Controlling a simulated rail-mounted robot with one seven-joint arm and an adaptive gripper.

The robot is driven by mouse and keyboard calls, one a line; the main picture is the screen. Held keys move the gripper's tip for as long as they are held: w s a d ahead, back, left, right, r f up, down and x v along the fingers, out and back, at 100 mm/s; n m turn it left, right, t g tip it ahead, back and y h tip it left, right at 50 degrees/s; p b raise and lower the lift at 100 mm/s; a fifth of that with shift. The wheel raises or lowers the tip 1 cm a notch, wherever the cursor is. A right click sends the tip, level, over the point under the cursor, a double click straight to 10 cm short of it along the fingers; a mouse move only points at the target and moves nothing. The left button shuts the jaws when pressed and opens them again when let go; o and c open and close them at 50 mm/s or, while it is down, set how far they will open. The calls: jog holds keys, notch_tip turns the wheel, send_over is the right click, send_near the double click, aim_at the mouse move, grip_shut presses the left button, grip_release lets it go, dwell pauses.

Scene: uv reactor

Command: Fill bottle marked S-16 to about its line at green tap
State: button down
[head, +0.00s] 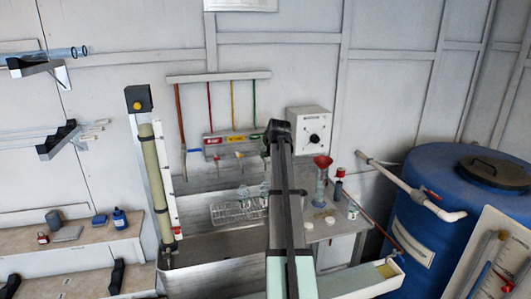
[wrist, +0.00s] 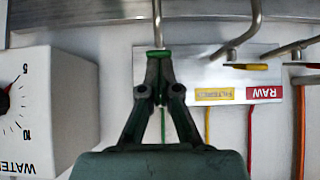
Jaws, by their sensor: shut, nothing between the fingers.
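My gripper (head: 278,128) is shut and empty in front of the right end of the tap panel (head: 222,138). In the wrist view my gripper (wrist: 158,58) has its fingertips together at the green tap, just under its metal spout (wrist: 157,22) in that picture. The tips cover the tap's handle, so I cannot tell whether they touch it. The green pipe (head: 254,98) runs down to this tap. Clear bottles stand by the wire rack (head: 230,212) in the sink, one a clear bottle (head: 243,193). Their marks are too small to read, so S-16 cannot be picked out.
The yellow tap handle (wrist: 246,66) and the red-labelled RAW tap (wrist: 264,93) are close beside my gripper. A white dial box (head: 309,129) is to the right. A big blue tank (head: 425,175) fills the right.

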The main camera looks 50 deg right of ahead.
jog(key=shift+r, duration=0.1)
jog(key=shift+r+p, duration=0.35)
jog(key=shift+r, duration=0.35)
jog(key=shift+r, duration=0.25)
jog(key=r, duration=0.1)
jog(key=r+p, duration=0.1)
jog(key=w+r+p, duration=0.1)
jog(key=shift+d+r, duration=0.25)
jog(key=shift+r, duration=0.05)
jog(key=w+r+b+v, duration=0.1)
jog(key=b+v, duration=0.1)
jog(key=v, duration=0.7)
jog(key=shift+d+r+b, duration=0.2)
jog(key=shift+r+b, duration=0.2)
jog(key=shift+r, duration=0.15)
jog(key=shift+s, duration=0.15)
